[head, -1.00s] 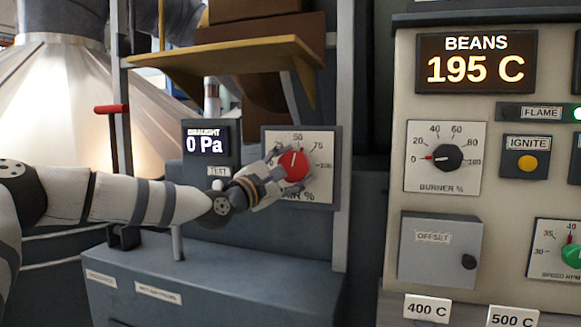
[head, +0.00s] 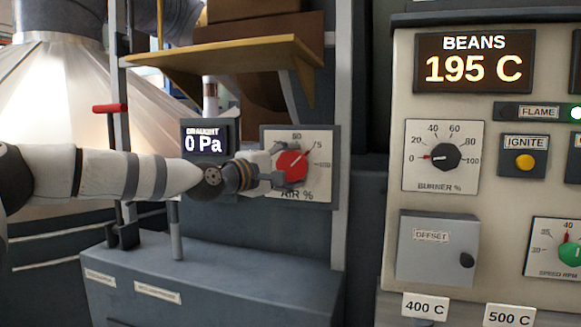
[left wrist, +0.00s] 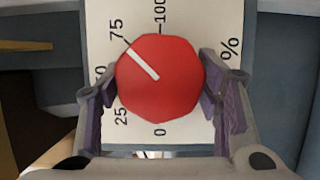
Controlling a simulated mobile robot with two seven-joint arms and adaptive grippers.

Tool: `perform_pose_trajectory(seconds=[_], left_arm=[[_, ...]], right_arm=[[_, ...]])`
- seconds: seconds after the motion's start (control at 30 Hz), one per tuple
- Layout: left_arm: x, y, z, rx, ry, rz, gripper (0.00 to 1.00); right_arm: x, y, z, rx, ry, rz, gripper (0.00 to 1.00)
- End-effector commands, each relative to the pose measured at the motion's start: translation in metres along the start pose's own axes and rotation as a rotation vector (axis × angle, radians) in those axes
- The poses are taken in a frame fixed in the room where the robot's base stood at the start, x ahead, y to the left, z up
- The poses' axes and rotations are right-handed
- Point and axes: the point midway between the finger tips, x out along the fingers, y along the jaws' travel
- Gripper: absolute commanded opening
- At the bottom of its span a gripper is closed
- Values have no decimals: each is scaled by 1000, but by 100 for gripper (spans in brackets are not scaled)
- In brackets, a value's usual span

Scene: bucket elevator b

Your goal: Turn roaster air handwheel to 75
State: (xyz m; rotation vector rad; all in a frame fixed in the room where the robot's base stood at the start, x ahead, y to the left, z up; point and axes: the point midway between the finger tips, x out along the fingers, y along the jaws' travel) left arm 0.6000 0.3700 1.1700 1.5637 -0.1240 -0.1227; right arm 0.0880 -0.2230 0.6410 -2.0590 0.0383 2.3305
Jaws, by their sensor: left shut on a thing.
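The red roaster air handwheel (head: 292,168) sits on a pale dial plate marked AIR % (head: 325,187) on the grey machine. In the left wrist view the handwheel (left wrist: 160,85) shows a white pointer line aimed at about the 75 mark. My left gripper (head: 278,166) reaches in from the left and is shut on the handwheel. In the left wrist view its purple-padded fingers (left wrist: 160,92) touch opposite sides of the wheel. Part of the dial's left side is hidden behind the gripper in the head view. My right gripper is not in view.
A draught display (head: 205,141) reading 0 Pa is just left of the dial. A yellow shelf (head: 225,60) juts out above. A red-handled lever (head: 109,108) stands left. The roaster panel (head: 400,95) with burner knob (head: 446,157) is at right.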

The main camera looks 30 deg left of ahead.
Motion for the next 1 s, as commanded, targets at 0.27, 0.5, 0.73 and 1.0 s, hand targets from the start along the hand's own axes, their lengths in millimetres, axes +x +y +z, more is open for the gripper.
perform_pose_trajectory(seconds=[0.27, 0.5, 0.73, 1.0], left_arm=[[0, 1, -1, 5, 2, 0, 31], [0, 1, -1, 4, 2, 0, 79], [0, 0, 0, 4, 1, -1, 79], [0, 40, 0, 6, 2, 7, 79]], right_arm=[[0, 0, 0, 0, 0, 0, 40], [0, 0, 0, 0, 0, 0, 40], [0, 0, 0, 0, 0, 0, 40], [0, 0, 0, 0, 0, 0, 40]])
